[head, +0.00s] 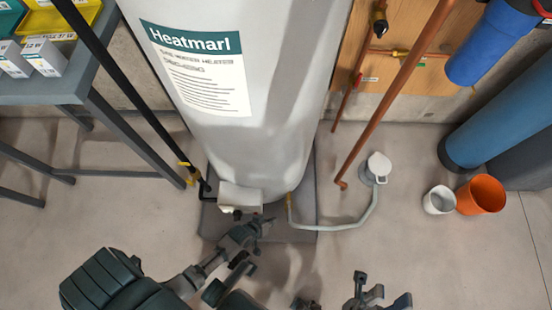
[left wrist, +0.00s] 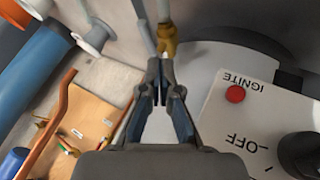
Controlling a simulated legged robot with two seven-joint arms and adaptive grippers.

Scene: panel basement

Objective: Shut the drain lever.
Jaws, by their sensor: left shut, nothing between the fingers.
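The grey water heater (head: 250,110) stands on a dark base. A small yellow drain fitting (head: 289,203) is low on its front right, where a grey hose (head: 345,226) starts. In the left wrist view the yellow-brass drain fitting (left wrist: 167,38) lies just beyond my fingertips. I cannot make out the lever's angle apart from the fitting. My left gripper (head: 266,224) is shut and empty, just left of and below the fitting; its closed tips show in the left wrist view (left wrist: 160,70). My right gripper (head: 372,292) is at the bottom edge, partly cut off.
A white control box (head: 240,197) with a red IGNITE button (left wrist: 235,94) and black knob (left wrist: 302,155) is close to my left gripper. The hose runs to a floor drain (head: 378,168). An orange bucket (head: 482,195) and white bucket (head: 438,200) stand right. A table (head: 70,85) is left.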

